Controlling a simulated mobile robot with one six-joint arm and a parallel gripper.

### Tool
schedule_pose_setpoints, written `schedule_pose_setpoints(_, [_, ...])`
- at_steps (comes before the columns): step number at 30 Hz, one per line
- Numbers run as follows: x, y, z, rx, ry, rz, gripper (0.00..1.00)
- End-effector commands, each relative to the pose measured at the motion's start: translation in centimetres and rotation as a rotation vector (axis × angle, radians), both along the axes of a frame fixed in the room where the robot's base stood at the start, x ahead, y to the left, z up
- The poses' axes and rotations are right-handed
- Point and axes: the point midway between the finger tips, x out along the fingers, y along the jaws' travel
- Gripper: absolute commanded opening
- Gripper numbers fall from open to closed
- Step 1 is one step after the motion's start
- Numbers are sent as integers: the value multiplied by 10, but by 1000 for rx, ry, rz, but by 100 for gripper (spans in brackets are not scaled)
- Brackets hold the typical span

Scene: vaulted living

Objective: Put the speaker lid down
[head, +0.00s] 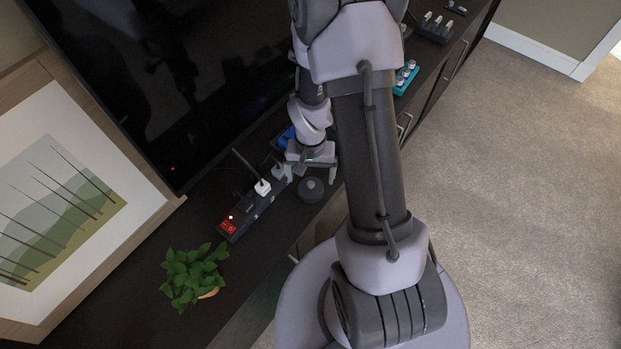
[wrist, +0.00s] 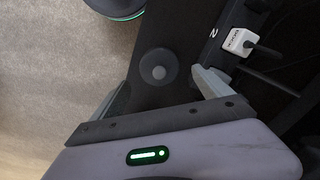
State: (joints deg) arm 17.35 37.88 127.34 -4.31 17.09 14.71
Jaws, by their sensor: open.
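A dark round piece with a raised grey knob, apparently the speaker lid (head: 311,190), sits on the dark cabinet top. I cannot tell whether it lies on a speaker body or straight on the wood. It also shows in the wrist view (wrist: 158,65), flat and apart from both fingers. My gripper (head: 312,172) is open and empty close beside it; in the wrist view my gripper (wrist: 160,91) has its fingers spread wide, with the lid beyond and between them.
A power strip (head: 245,212) with a white plug (head: 262,187) and a red switch lies left of the lid. A potted plant (head: 194,274) stands nearer the front. A television (head: 170,80) rises behind. A blue item (head: 287,137) is partly hidden by my arm.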

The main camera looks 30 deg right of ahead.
Motion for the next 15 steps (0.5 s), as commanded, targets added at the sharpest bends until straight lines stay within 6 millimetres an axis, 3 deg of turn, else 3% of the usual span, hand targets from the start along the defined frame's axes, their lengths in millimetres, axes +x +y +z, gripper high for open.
schedule_pose_setpoints(1, [1, 0, 22, -2, -4, 0, 89])
schedule_pose_setpoints(3, [1, 0, 40, -2, -4, 2, 89])
schedule_pose_setpoints(11, [2, 2, 79, -3, -14, 5, 89])
schedule_pose_setpoints(14, [8, 17, 129, -11, -83, 29, 89])
schedule_pose_setpoints(15, [8, 28, 159, -11, -125, 43, 89])
